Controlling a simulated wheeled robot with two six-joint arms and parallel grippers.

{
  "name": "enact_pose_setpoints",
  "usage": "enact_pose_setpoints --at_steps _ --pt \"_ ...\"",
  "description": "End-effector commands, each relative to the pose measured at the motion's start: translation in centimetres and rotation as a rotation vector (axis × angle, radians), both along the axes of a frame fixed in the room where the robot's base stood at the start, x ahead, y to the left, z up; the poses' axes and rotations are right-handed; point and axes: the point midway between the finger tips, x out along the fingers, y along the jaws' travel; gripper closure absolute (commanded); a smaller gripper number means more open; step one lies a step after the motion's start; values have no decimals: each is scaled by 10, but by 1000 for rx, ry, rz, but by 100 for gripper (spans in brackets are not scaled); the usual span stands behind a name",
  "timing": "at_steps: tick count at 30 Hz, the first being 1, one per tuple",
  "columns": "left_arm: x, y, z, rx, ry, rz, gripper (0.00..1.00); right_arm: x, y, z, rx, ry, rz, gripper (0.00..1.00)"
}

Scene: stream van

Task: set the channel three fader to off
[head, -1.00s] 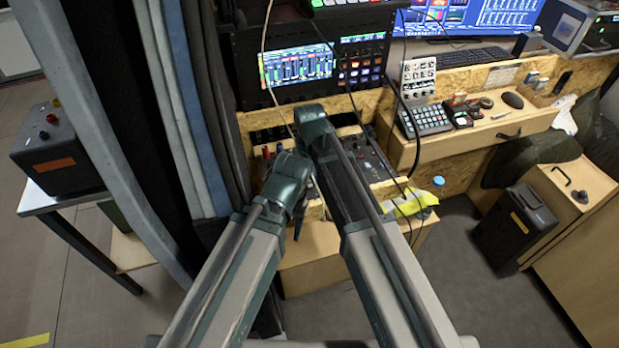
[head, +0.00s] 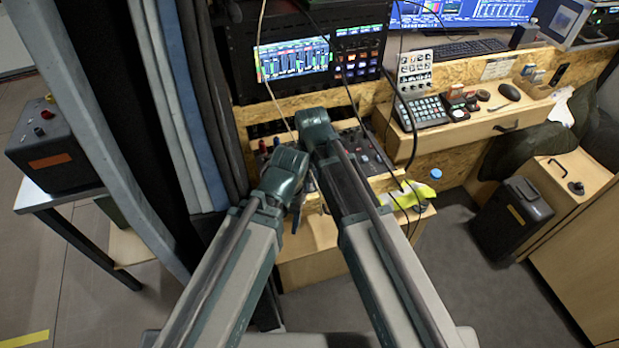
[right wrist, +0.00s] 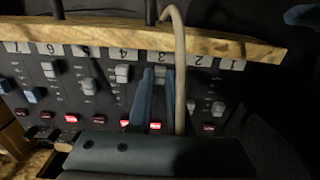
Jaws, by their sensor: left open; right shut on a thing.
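In the right wrist view the fader panel (right wrist: 105,95) is upside down, with numbered channel labels along a wooden rail. The channel three fader (right wrist: 160,73) has a light grey cap below the label 3, close to the rail. My right gripper (right wrist: 156,98) has its blue fingers on either side of that cap, shut on it. In the head view my arms partly cover the panel (head: 365,150), and my right fingers are hidden. My left gripper (head: 297,217) hangs lower, open, its fingers dark and small by the panel's front edge.
A beige cable (right wrist: 179,65) runs down right beside my right fingers. Neighbouring caps for channel four (right wrist: 123,73) and channel two (right wrist: 190,107) are close by. Curtains (head: 165,110) hang at the left. Thin black cables cross in front of the desk (head: 470,128).

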Motion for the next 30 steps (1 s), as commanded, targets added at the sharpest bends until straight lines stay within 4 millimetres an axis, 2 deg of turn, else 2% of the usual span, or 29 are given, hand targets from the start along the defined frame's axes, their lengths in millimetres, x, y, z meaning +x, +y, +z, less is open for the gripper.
enact_pose_setpoints --at_steps 1,2,6,20,26,30 --pt "0 0 0 0 0 0 43 -3 -1 0 -2 7 0 100" --pt "0 0 0 0 0 0 43 -3 -1 0 -2 8 0 77" --pt "0 0 0 0 0 0 43 -2 -1 0 -2 6 0 52" --pt "0 0 5 0 0 0 43 -1 0 5 -1 4 0 51" --pt "0 0 23 0 0 0 43 -1 0 23 -1 4 0 51" --pt "0 0 42 0 0 0 43 -1 0 42 -1 4 0 51"
